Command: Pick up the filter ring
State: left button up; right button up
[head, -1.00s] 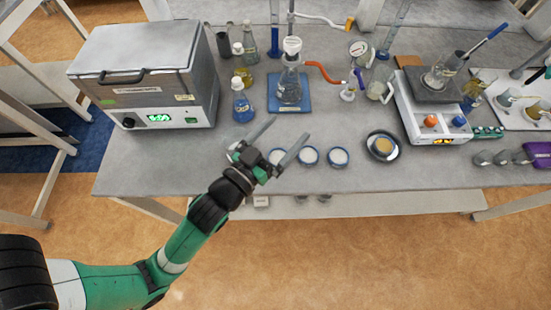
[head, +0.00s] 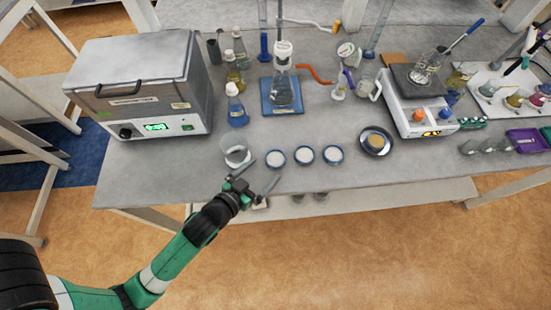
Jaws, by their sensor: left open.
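A pale, round, ring-like piece (head: 237,151) stands near the front edge of the bench, left of a row of three small blue-rimmed discs with white centres (head: 304,155). I take it to be the filter ring, but I cannot be sure. My left gripper (head: 259,172) is open and empty at the bench's front edge. Its fingers are spread, one pointing toward the pale ring and the other to the right, below the leftmost disc. I see no contact with the ring; one fingertip is close to its lower right side in the picture. My right gripper is not in view.
A large metal oven-like box (head: 140,85) stands at the left. A blue-filled flask (head: 236,108) and a flask on a blue base (head: 282,90) stand behind. A dark dish (head: 376,141) and a hotplate (head: 418,112) are to the right. Bare bench lies between.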

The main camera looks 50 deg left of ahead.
aim_at(276, 159)
pick_arm(q)
jog(key=shift+w+f, duration=0.2)
jog(key=shift+w, duration=0.05)
jog(key=b+x, duration=0.1)
jog(key=x, duration=0.3)
jog(key=shift+w+a+f+b, duration=0.1)
jog(key=shift+w+a+b, duration=0.1)
jog(key=shift+b, duration=0.1)
jog(key=c, duration=1.2)
